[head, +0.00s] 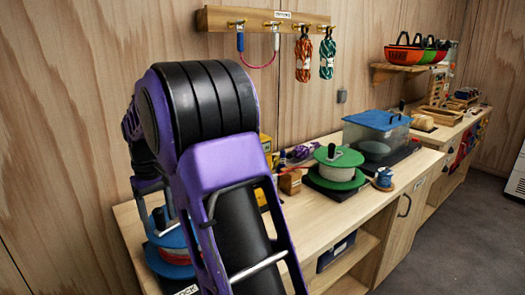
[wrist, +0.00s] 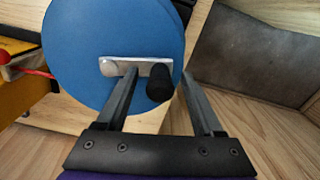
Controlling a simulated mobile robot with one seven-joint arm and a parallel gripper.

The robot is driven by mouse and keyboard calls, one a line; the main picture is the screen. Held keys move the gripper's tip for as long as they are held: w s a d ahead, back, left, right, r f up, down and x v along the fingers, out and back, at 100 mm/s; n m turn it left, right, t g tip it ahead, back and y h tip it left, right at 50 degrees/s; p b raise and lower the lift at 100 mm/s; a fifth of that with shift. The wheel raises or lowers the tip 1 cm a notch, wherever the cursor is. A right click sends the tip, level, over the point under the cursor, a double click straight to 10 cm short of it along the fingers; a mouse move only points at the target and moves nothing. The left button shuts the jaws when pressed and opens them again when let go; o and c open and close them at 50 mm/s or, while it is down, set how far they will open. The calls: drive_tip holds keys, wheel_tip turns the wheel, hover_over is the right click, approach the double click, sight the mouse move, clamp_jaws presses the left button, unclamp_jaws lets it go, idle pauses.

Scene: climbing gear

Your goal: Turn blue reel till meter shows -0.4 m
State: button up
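The blue reel (wrist: 75,55) fills the upper left of the wrist view as a large blue disc. A pale crank bar (wrist: 135,64) with a black knob (wrist: 159,84) is on its face. My gripper (wrist: 158,74) is open, with one finger on each side of the knob and a small gap showing at each side. In the head view the blue reel (head: 163,262) is at the lower left, partly hidden behind my arm, with red line wound on it. My gripper is hidden there. No meter reading can be made out in either view.
A green reel (head: 338,157) stands on the bench to the right, near a blue-lidded clear box (head: 377,127). A yellow object (wrist: 20,90) with a red part is left of the blue reel. A dark panel (wrist: 255,58) is at the right. A rope rack (head: 265,20) hangs above.

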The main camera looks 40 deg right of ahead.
wheel_tip(320, 180, up, 17)
drive_tip(key=p, duration=0.3)
drive_tip(key=shift+r, duration=0.2)
